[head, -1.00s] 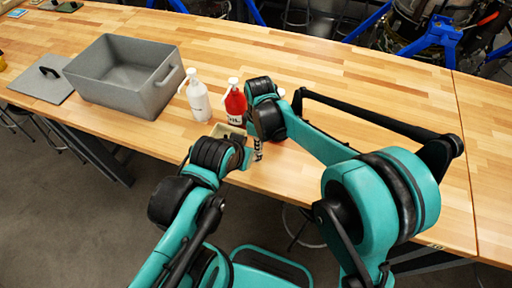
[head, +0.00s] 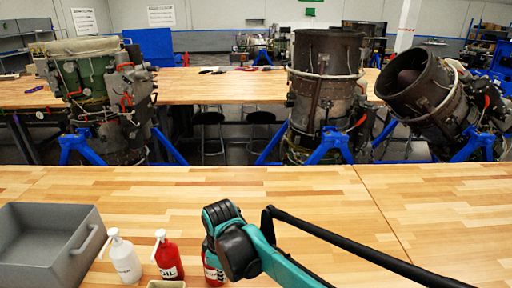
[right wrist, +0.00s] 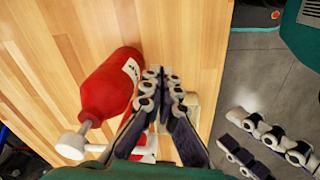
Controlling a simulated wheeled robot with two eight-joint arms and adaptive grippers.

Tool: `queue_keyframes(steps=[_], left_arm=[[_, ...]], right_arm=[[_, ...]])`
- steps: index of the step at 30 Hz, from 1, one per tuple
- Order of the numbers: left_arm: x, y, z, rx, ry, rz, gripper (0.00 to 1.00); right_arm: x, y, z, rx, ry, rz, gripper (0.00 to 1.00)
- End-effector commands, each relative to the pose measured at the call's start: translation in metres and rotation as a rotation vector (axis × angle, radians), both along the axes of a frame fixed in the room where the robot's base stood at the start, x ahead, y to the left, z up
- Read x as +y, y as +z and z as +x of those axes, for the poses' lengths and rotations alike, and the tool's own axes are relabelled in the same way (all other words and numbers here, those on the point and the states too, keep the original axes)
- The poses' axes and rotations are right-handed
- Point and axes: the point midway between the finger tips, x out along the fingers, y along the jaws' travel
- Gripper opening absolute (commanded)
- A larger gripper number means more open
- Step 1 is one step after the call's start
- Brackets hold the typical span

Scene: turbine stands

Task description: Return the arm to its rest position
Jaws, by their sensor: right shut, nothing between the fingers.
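My right arm (head: 235,250) reaches in from the lower right over the near wooden table. Its gripper is hidden in the head view. In the right wrist view my right gripper (right wrist: 165,75) has its fingertips together with nothing between them. A red pump bottle (right wrist: 108,88) with a white pump is close to the left of the fingers. A second set of fingers (right wrist: 258,145), seemingly my left gripper, shows at the lower right; its opening is unclear. My left arm is outside the head view.
A white pump bottle (head: 123,262), a red oil bottle (head: 168,258) and another red bottle (head: 212,272) stand beside my right arm. A grey bin (head: 88,245) is at the left. The table's right side (head: 425,215) is clear. Turbines on blue stands are beyond.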

Motion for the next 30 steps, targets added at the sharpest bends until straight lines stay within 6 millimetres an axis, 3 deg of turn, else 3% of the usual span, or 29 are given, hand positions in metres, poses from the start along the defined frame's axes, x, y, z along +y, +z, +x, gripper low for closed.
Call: queue_keyframes(steps=[1, 6, 12, 15, 21, 30], left_arm=[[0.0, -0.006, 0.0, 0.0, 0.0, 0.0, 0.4], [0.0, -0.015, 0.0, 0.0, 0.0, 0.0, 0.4], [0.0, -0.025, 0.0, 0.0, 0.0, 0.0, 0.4], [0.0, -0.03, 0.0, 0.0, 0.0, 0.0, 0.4], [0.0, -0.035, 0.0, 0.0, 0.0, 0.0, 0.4], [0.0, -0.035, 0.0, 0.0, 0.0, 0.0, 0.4]], right_arm=[[-0.032, 0.005, -0.003, -0.027, -0.102, 0.025, 0.0], [-0.117, 0.017, -0.02, -0.127, -0.435, 0.119, 0.0], [-0.202, 0.009, -0.057, -0.25, -0.813, 0.239, 0.0], [-0.234, -0.001, -0.076, -0.308, -0.977, 0.299, 0.0], [-0.27, -0.02, -0.101, -0.386, -1.187, 0.383, 0.0], [-0.277, -0.024, -0.107, -0.407, -1.239, 0.407, 0.0]])
